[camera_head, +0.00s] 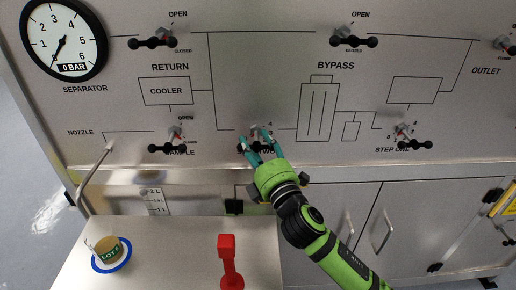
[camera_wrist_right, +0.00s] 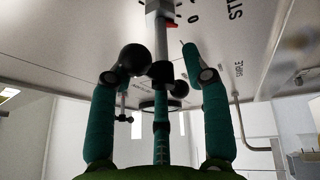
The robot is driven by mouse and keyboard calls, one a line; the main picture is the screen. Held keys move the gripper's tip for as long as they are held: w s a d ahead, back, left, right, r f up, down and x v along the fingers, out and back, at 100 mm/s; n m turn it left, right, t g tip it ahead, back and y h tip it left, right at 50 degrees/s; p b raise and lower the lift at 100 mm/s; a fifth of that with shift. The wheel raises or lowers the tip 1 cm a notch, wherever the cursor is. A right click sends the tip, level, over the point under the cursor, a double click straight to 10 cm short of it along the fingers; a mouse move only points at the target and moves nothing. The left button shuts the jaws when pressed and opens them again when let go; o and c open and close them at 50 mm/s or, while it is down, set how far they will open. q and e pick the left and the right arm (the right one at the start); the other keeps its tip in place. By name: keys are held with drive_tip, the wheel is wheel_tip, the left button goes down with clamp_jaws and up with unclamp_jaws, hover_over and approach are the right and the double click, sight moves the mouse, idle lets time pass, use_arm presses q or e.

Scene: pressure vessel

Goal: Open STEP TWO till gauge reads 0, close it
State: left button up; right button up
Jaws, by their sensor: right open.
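The round separator gauge (camera_head: 65,40) is at the upper left. Its needle points to the lower left, near the zero end, above a "0 BAR" label. The STEP TWO valve (camera_head: 256,128) is at the lower middle of the panel, its label mostly covered by my gripper. My right gripper (camera_head: 257,142) is open with a finger on each side of this valve's handle. In the right wrist view, the black-knobbed handle (camera_wrist_right: 133,60) lies between the spread fingers, with one knob close to the left finger. Contact is unclear. My left gripper is not in view.
STEP ONE valve (camera_head: 403,133) is to the right, the sample valve (camera_head: 176,133) to the left. Return (camera_head: 165,38) and bypass (camera_head: 342,37) valves are above. A bent nozzle pipe (camera_head: 95,172) hangs left.

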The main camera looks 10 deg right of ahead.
drive_tip(key=v, duration=1.2)
drive_tip(key=shift+d, duration=0.1)
